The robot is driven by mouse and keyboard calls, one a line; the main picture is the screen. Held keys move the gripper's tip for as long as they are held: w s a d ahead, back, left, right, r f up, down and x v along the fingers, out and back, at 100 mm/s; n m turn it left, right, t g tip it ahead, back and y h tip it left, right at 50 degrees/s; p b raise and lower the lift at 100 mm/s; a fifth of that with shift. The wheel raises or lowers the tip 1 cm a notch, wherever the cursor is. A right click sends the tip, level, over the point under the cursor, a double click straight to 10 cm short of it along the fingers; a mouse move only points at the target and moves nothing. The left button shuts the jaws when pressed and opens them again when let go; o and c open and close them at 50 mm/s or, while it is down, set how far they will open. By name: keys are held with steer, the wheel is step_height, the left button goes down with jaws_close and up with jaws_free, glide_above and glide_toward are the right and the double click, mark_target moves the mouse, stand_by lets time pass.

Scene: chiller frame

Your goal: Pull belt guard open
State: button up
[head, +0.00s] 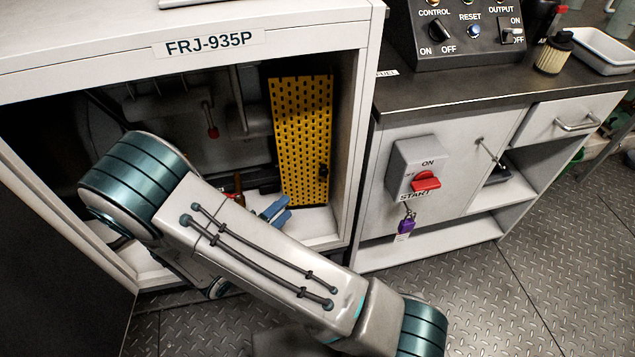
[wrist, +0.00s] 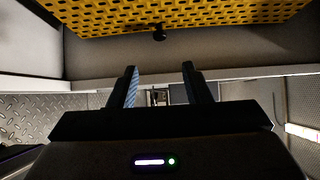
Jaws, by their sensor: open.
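The belt guard (head: 301,135) is a yellow perforated panel standing upright inside the open chiller cabinet, at its right side. A small dark knob (head: 322,171) sits near its right edge. In the wrist view the yellow guard (wrist: 190,14) runs along the top, with the dark knob (wrist: 159,33) at its lower edge. My gripper (wrist: 159,72) is open and empty, its two dark fingers apart below the knob in that picture, with nothing between them. In the head view my arm crosses in front of the cabinet and hides most of my gripper; blue finger parts (head: 275,211) show below the guard.
The cabinet frame (head: 352,130) borders the opening on the right. To the right stands a grey cabinet with a red-handled switch (head: 425,182) and a hanging purple tag (head: 405,225). A control box (head: 470,35) sits on its top. The metal floor (head: 560,240) at the right is clear.

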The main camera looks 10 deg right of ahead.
mark_target(322, 174)
steer(key=b+x, duration=0.2)
steer(key=x, duration=1.1)
steer(key=shift+w+d+b, duration=0.25)
steer(key=shift+b, duration=0.1)
jaws_close()
